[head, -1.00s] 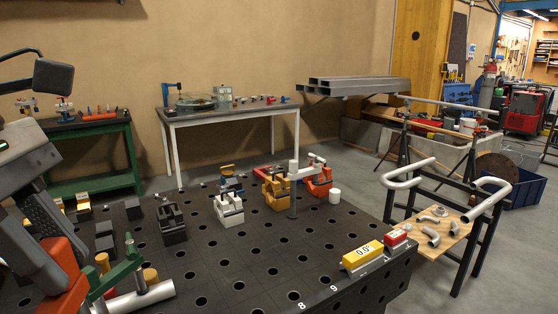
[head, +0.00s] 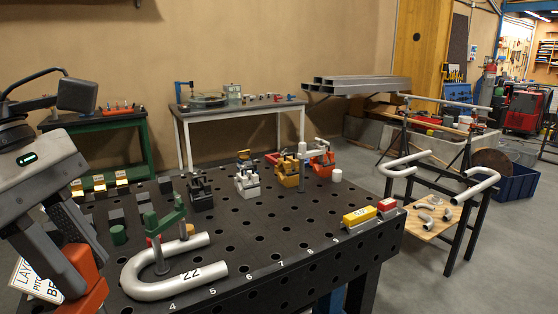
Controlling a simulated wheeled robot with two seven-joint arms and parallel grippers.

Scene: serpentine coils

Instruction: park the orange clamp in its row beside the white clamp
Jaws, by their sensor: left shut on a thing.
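My left gripper (head: 78,252) is at the lower left with its dark fingers pointing down, shut on an orange body that I take for the orange clamp (head: 88,286). The clamp's lower part is cut off by the picture edge. The white clamp (head: 247,182) stands upright on the black perforated table (head: 235,268), well to the right of and beyond my gripper. A black clamp (head: 200,192) stands to its left. A yellow clamp (head: 288,174) and a red-orange clamp (head: 321,163) stand to its right. My right gripper is not in view.
A bent silver tube (head: 180,284) lies at the front, with a green clamp (head: 166,222) beside it. Dark blocks (head: 117,216) are behind my gripper. A grey post (head: 302,160) rises by the yellow clamp. A yellow gauge block (head: 359,217) is near the right edge.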

